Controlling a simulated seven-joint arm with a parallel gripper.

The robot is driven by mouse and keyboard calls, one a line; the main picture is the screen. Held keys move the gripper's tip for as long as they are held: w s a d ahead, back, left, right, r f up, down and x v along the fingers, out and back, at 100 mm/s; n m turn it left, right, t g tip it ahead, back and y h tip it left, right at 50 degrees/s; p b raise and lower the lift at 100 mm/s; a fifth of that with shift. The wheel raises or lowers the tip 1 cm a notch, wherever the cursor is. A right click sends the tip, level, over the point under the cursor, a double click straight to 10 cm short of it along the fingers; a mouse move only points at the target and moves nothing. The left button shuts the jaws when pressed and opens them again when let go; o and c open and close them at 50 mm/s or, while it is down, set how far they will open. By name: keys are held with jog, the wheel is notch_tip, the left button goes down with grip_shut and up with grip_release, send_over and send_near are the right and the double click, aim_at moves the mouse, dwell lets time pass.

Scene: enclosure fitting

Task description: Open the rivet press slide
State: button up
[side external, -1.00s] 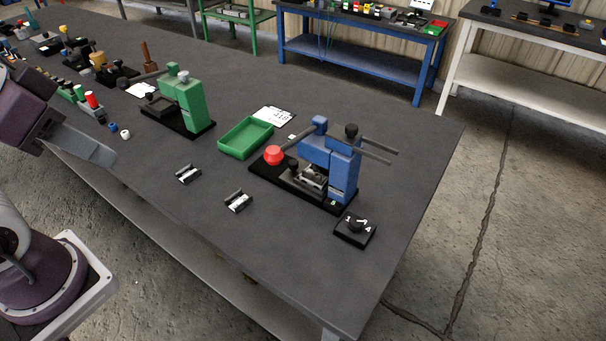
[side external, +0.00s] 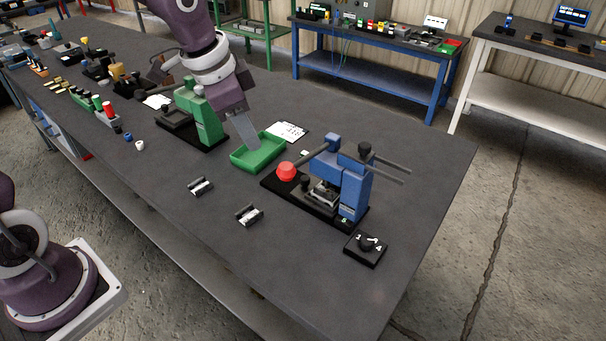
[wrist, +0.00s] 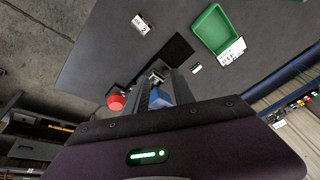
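A green press (side external: 208,112) stands farther left. My gripper (side external: 252,146) hangs above the green tray, apart from the blue press. In the wrist view, my gripper (wrist: 160,74) has its two fingers apart and nothing held; the red ball (wrist: 116,102) shows left of them, and the fingers partly hide the press.
The green tray (side external: 240,161) lies between the presses, beside a white sheet (side external: 288,131). Two small metal fittings (side external: 200,187) (side external: 249,214) lie in front. The bench front is mostly clear.

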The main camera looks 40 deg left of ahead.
aim_at(304, 178)
jog(key=w+d+f+h, duration=0.1)
jog(key=w+f, duration=0.2)
jog(key=f, duration=0.2)
jog(key=w+d+f+m, duration=0.1)
jog(key=w+f, duration=0.3)
jog(key=f, duration=0.2)
jog(key=w+d+f+m+h, duration=0.1)
jog(key=w+f, duration=0.3)
jog(key=f, duration=0.1)
jog(key=shift+d+f+h, duration=0.15)
jog(key=shift+f+h, duration=0.15)
grip_shut()
jog(key=shift+r, duration=0.1)
